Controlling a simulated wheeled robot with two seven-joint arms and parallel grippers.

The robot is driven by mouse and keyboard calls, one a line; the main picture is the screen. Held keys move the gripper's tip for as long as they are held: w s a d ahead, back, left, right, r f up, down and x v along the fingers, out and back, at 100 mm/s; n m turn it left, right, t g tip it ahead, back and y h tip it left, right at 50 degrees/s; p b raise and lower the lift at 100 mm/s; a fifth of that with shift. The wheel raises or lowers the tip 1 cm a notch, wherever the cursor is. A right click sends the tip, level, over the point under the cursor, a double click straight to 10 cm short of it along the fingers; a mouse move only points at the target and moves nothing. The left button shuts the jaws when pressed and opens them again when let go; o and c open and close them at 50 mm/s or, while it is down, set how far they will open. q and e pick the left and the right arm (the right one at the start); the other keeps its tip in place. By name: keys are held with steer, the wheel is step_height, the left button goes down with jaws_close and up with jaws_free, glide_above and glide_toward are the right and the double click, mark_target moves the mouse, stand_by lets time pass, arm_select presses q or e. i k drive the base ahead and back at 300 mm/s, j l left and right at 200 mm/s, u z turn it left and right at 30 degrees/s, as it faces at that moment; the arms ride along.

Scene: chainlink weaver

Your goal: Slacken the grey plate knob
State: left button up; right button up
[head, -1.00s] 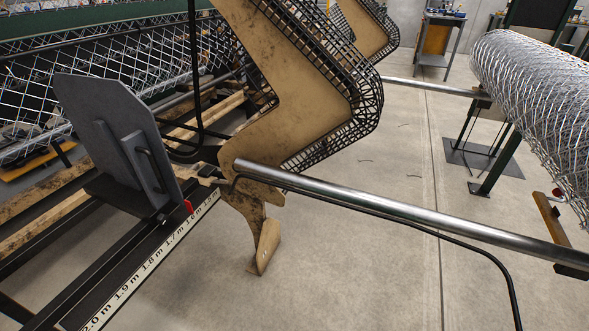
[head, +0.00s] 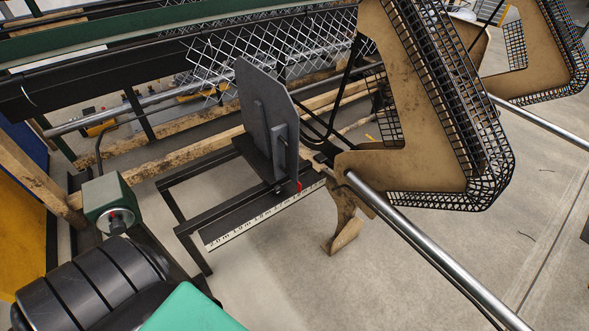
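The dark grey plate (head: 262,108) stands upright on a black rail frame, left of the tan machine side panel. A bracket with a bar-like handle (head: 282,150) is on its right-hand face. A small red pointer (head: 299,186) sits at its foot above the white measuring scale (head: 238,231). I cannot clearly make out the knob at this size; a small dark round part shows near the plate's foot, left of the pointer. Neither of my grippers is in view.
A tan panel with black mesh guard (head: 405,120) and a long steel bar (head: 430,245) are right of the plate. A green box (head: 108,200) and a black ribbed shape (head: 90,285) fill the lower left. Concrete floor is open at the lower middle.

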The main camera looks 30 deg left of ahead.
mark_target(278, 189)
steer(key=i+l+u, duration=0.1)
steer(key=i+u, duration=0.3)
steer(key=i+l+u, duration=0.15)
steer(key=u, duration=0.3)
steer(key=i+l+u, duration=0.25)
steer(key=u, duration=0.15)
